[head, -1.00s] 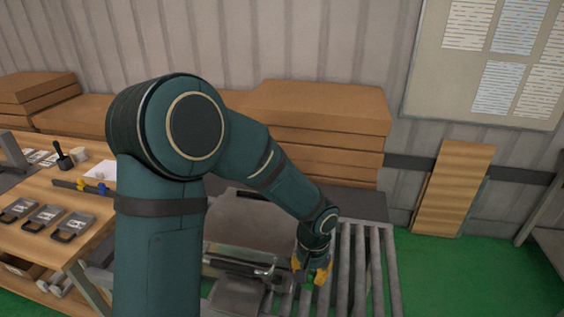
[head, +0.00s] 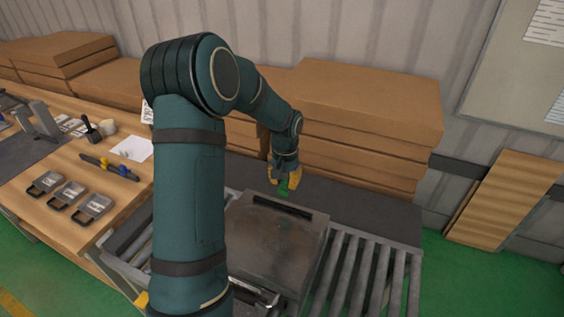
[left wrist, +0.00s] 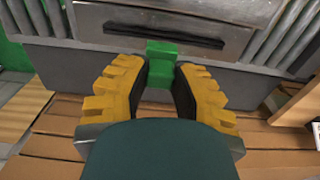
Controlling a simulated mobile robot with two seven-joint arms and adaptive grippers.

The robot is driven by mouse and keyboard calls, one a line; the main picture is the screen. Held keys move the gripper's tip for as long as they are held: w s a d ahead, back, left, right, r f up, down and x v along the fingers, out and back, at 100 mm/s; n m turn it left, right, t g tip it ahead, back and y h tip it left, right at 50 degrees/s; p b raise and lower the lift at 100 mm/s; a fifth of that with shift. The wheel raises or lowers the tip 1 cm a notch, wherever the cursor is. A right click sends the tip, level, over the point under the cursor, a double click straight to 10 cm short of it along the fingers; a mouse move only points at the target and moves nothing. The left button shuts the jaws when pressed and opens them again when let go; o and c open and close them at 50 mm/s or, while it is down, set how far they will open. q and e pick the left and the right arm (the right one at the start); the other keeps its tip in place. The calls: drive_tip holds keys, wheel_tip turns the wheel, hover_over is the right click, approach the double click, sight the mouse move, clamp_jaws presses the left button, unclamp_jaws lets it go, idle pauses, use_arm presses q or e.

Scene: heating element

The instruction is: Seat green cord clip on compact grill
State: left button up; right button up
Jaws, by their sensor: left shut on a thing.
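The green cord clip (head: 283,188) is held in my left gripper (head: 285,180), between its yellow fingers. In the left wrist view the clip (left wrist: 161,62) sticks out past the fingertips of my left gripper (left wrist: 161,82). The compact grill (head: 265,245) is a grey box with a dark slot along its back edge. My left gripper is just behind that back edge, close to the slot. In the left wrist view the grill (left wrist: 215,38) lies beyond the clip, with its dark slot (left wrist: 150,27) in sight. I cannot tell if clip and grill touch. My right gripper is not in view.
A roller conveyor (head: 360,275) runs right of the grill. Stacked cardboard (head: 365,110) stands behind the gripper. A wooden bench (head: 75,165) at left holds several small trays (head: 62,195) and tools. My arm hides part of the grill's left side.

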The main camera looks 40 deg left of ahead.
sight(282, 206)
use_arm(q)
drive_tip(key=shift+w+a+r, duration=0.15)
drive_tip(key=shift+a+r, duration=0.1)
drive_tip(key=shift+a, duration=0.4)
drive_tip(key=shift+d, duration=0.1)
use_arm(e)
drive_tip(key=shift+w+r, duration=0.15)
use_arm(q)
drive_tip(key=shift+f, duration=0.15)
drive_tip(key=shift+f+b, duration=1)
drive_tip(key=shift+f, duration=0.35)
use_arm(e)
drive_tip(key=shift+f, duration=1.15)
use_arm(q)
drive_tip(key=shift+f+b, duration=1.8)
drive_tip(key=shift+f, duration=0.9)
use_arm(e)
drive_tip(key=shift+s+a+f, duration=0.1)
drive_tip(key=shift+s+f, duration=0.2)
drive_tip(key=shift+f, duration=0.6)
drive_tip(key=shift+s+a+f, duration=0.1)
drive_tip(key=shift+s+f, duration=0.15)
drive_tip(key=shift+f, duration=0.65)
use_arm(q)
drive_tip(key=shift+f, duration=0.15)
drive_tip(key=o, duration=0.9)
drive_tip(key=shift+c, duration=0.2)
